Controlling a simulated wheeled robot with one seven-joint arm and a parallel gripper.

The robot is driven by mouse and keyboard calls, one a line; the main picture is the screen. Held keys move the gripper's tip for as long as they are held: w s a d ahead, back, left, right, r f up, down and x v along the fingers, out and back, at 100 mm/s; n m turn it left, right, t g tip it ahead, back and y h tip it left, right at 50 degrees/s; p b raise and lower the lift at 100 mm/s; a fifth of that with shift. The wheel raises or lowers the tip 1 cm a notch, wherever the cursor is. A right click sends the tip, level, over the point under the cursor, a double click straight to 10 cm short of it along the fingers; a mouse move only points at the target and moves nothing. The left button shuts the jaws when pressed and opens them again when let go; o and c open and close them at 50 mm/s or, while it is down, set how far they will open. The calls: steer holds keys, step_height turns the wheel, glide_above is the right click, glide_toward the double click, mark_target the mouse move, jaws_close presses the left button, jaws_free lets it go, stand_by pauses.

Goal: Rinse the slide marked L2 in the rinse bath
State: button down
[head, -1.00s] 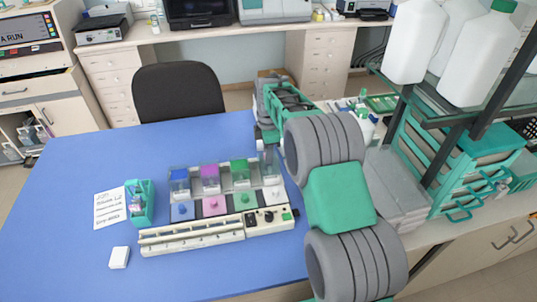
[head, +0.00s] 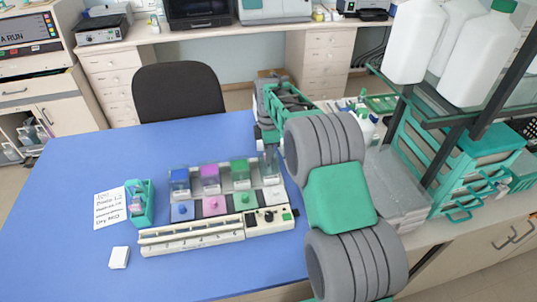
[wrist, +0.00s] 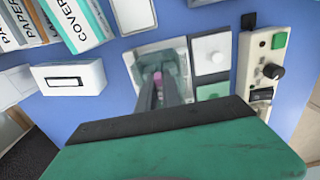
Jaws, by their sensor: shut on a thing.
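The staining station (head: 215,235) stands on the blue table with a row of blue (head: 179,180), magenta (head: 210,177) and green (head: 240,172) baths. A clear bath, which looks like the rinse bath (head: 269,170), is at the right end of the row. My gripper (wrist: 160,85) is over this bath, fingers pointing down into its opening in the wrist view. It is shut on a thin slide, of which only a pinkish end (wrist: 157,77) shows between the fingers. The L2 mark cannot be read. How deep the slide sits is unclear.
A teal slide holder (head: 141,204), a written note (head: 110,209) and a small white box (head: 119,257) lie left of the station. A knob panel (wrist: 264,65) is beside the baths. Shelves with white bottles (head: 415,40) stand right of my arm. The table's left is clear.

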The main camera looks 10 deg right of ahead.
steer(key=shift+r, duration=0.1)
step_height(320, 180, up, 10)
steer(key=p, duration=0.5)
steer(key=shift+f, duration=0.25)
